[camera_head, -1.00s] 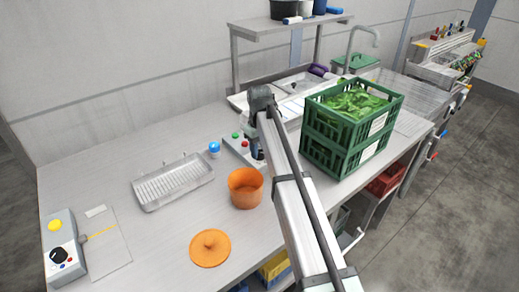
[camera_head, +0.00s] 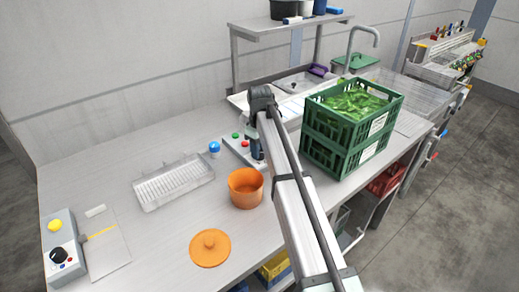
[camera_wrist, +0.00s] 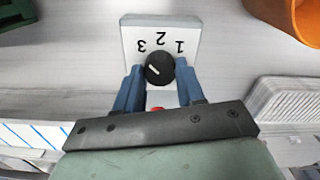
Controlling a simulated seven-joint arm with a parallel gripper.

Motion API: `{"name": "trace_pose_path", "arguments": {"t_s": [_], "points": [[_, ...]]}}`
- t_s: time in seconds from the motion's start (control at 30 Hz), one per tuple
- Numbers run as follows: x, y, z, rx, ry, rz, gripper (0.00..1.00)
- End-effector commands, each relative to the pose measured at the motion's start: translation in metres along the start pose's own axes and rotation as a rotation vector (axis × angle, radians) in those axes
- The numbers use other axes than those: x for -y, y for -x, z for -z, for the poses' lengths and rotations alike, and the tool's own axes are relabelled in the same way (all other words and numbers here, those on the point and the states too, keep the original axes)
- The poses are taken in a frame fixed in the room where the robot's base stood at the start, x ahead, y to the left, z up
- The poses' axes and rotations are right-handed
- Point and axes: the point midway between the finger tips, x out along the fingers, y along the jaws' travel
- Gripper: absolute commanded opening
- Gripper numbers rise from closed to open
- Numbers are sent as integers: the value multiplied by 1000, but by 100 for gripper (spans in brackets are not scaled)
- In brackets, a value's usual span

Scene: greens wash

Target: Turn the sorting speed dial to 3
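The sorting speed dial is a black round knob (camera_wrist: 160,68) with a white pointer line, on a pale panel (camera_wrist: 132,30) marked 3, 2 and 1, upside down in the wrist view. The line lies on the knob's left half, the side of the 3; I cannot tell exactly which mark it meets. My gripper (camera_wrist: 160,70) has its two blue fingers against the knob's left and right sides. A red button (camera_wrist: 157,109) shows between the fingers. In the head view my gripper (camera_head: 257,151) is down at the control box (camera_head: 236,149), hiding the knob.
Green crates (camera_head: 335,157) of leaves stand close right of my arm. An orange pot (camera_head: 245,188), its lid (camera_head: 210,248), a blue-capped jar (camera_head: 214,149) and a drain tray (camera_head: 174,182) are nearby. Another box with a black knob (camera_head: 59,255) stands far left.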

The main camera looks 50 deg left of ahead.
Motion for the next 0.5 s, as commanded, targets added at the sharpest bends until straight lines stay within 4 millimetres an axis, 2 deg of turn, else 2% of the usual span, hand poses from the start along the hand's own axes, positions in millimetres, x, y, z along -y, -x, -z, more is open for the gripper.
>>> {"name": "trace_pose_path", "arguments": {"t_s": [0.03,0.23,0.5], "points": [[0,0,0,0,0,0,43],[0,0,0,0,-1,0,62],[0,1,0,0,-2,0,63]]}}
